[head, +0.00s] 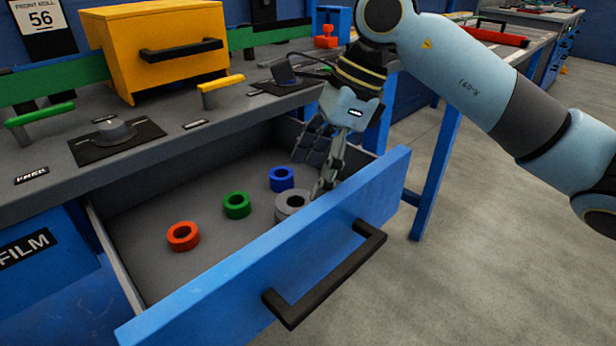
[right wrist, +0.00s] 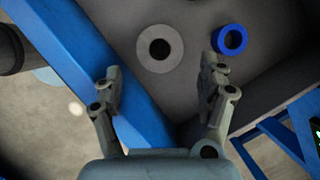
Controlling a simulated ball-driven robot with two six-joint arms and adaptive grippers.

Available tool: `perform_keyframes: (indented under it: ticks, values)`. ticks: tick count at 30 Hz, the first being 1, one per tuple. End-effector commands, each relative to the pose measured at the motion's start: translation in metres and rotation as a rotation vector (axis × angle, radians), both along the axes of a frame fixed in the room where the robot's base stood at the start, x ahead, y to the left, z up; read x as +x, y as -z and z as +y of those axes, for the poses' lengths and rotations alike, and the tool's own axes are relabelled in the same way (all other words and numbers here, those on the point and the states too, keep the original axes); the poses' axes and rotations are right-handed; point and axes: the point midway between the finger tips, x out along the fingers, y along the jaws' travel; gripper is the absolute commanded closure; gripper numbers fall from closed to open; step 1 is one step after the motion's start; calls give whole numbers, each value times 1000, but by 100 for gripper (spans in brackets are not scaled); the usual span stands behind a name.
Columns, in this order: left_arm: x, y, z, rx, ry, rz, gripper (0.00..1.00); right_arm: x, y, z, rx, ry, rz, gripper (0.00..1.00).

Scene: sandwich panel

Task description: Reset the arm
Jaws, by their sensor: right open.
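My right gripper (head: 323,165) is open and empty at the right end of the open blue drawer (head: 290,235), with its fingers pointing down. In the right wrist view its two fingertips (right wrist: 162,85) are spread apart. A blue ring (head: 282,179), a green ring (head: 237,205) and a red-orange ring (head: 183,236) lie on the drawer floor. My left gripper is not in view.
The drawer's front has a black handle (head: 325,277). Above stands a bench with a yellow box (head: 155,50), a black knob plate (head: 116,140), and green and yellow handles. A blue table leg (head: 436,170) stands to the right. The floor at right is clear.

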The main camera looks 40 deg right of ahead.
Motion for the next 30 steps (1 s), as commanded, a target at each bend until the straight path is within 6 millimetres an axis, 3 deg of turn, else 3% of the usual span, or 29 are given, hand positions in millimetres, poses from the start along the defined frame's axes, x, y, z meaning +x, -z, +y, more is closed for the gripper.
perform_keyframes:
  ticks: [16,30]
  values:
    - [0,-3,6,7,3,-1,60,0,-2,0,1,-1,-2,25]
    - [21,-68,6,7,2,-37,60,3,-82,0,1,-1,-38,25]
